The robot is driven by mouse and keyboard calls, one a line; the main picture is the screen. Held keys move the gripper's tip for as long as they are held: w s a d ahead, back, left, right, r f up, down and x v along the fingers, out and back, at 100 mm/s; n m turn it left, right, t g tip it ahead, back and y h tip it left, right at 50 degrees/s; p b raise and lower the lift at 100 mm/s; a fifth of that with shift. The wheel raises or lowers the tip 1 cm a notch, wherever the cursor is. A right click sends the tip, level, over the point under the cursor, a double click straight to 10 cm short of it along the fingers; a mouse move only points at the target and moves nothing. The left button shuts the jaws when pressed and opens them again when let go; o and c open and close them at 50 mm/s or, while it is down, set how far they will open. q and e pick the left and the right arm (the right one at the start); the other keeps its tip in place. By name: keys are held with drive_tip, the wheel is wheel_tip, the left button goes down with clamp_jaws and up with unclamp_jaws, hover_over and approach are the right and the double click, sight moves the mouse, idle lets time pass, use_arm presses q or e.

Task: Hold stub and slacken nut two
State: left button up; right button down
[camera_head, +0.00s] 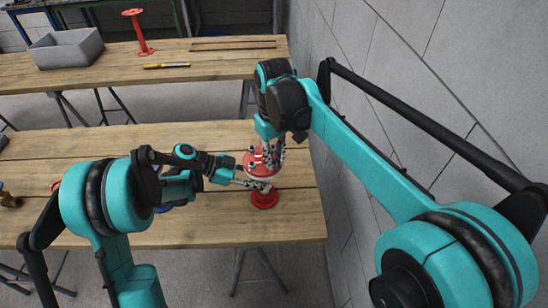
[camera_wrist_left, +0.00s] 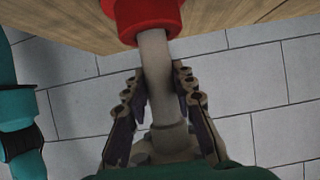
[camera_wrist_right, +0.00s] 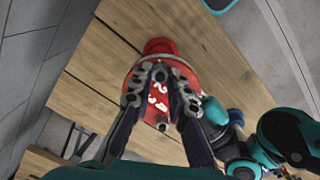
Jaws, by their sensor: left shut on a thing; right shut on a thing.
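The stub stands upright on the near table, with a red base flange (camera_head: 265,199), a pale pipe (camera_wrist_left: 154,62) and a red top flange (camera_head: 251,163). My left gripper (camera_head: 262,186) comes in from the left, low on the stub. In the left wrist view its fingers lie on both sides of the pipe, shut on it. My right gripper (camera_wrist_right: 160,74) is above the top flange, pointing down. Its fingertips are shut on a small dark nut (camera_wrist_right: 160,75) at the flange; its number cannot be read. White marks show on the flange face (camera_wrist_right: 158,98).
The near table (camera_head: 290,222) ends just right of the stub, close to a grey block wall (camera_head: 350,60). A back table holds a grey bin (camera_head: 67,50), a red spool (camera_head: 139,35) and a yellow-handled tool (camera_head: 167,66).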

sight(274, 163)
drive_tip(key=n, duration=0.6)
drive_tip(key=shift+n, duration=0.3)
idle(0.4)
drive_tip(key=c, duration=1.5)
unclamp_jaws()
drive_tip(key=shift+o, duration=0.2)
wheel_tip(274, 163, up, 12)
